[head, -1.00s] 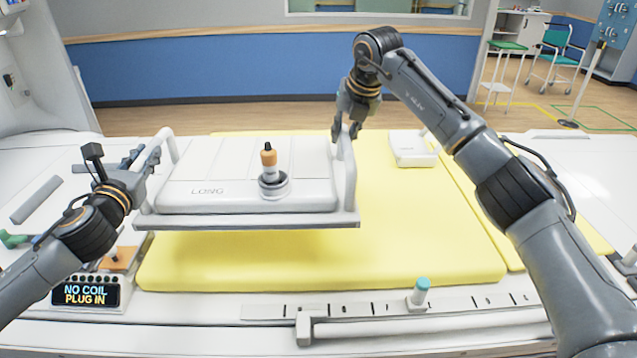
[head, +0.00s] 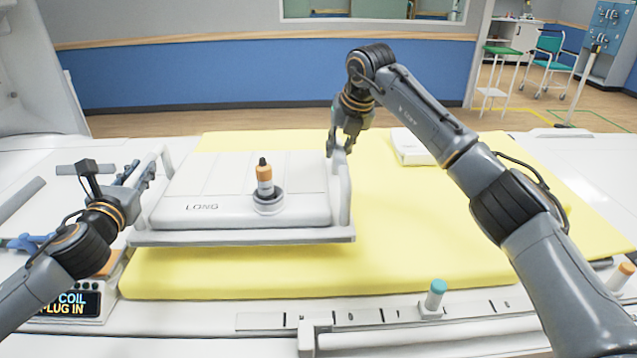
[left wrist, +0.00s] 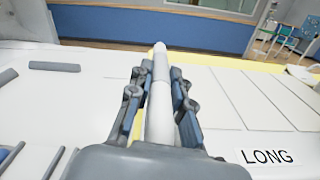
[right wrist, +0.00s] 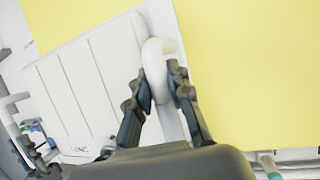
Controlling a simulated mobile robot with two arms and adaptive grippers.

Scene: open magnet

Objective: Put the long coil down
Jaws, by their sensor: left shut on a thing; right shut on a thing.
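The long coil (head: 240,222) is a white slab marked LONG, with a handle bar at each end and an orange-topped plug (head: 265,178) standing on it. It is level and appears held above the yellow mat (head: 430,230), over its left part. My left gripper (head: 142,172) is shut on the coil's left handle, which also shows in the left wrist view (left wrist: 159,100). My right gripper (head: 341,145) is shut on the right handle, seen in the right wrist view (right wrist: 165,95). The coil hides the mat beneath it.
A small white box (head: 411,147) sits on the mat's far side, behind my right arm. A display (head: 70,306), partly hidden by my left arm, shows COIL and PLUG IN. The mat's middle right is bare.

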